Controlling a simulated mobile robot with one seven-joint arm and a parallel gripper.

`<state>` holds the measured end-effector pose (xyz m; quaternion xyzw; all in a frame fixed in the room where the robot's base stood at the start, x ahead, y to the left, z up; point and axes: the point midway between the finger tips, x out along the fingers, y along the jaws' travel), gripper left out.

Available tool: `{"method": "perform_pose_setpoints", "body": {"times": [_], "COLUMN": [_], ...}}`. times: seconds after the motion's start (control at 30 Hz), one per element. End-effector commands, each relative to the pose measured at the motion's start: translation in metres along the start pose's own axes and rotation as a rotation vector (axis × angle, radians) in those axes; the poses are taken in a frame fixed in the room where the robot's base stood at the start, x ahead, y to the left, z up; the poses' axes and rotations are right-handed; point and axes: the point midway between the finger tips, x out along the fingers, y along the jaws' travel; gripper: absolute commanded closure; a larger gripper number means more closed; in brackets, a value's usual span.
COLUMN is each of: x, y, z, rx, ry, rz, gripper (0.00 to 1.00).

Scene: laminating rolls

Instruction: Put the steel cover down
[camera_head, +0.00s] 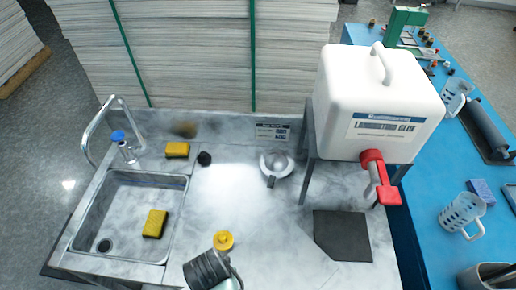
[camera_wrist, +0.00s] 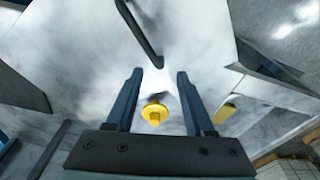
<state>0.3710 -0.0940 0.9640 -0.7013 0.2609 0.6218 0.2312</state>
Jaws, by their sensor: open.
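My gripper (camera_wrist: 157,73) shows in the wrist view with its two dark fingers apart and nothing gripped between them. A yellow knobbed cap (camera_wrist: 154,112) appears in the gap between the fingers, on or above the pale metal surface. It also shows in the head view (camera_head: 224,240) on the steel counter. A dark bar (camera_wrist: 140,33) lies beyond the fingertips in the wrist view. I cannot tell for certain which thing is the steel cover. A pale ring-shaped item (camera_head: 275,164) with a dark end lies at the counter's middle rear.
A sink (camera_head: 130,215) with a yellow sponge (camera_head: 155,223) is at left. A white glue tank (camera_head: 378,100) with a red tap (camera_head: 380,180) stands at right, near a dark patch (camera_head: 342,236). The counter's middle has bare room.

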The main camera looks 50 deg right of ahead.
Motion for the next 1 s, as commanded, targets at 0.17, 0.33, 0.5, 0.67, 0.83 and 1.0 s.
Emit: {"method": "perform_pose_setpoints", "body": {"times": [0.17, 0.33, 0.5, 0.67, 0.83, 1.0], "x": [0.02, 0.04, 0.046, 0.045, 0.045, 0.045], "y": [0.001, 0.001, 0.0, 0.0, 0.0, 0.0], "z": [-0.003, -0.002, -0.003, -0.003, -0.003, -0.003], "rx": [0.001, 0.0, 0.0, 0.0, 0.0, 0.0], "ry": [-0.002, -0.002, 0.0, 0.001, 0.001, 0.001], "rz": [0.001, 0.001, 0.0, -0.001, 0.0, -0.001], "gripper": [0.47, 0.47, 0.47, 0.47, 0.76, 1.0]}}
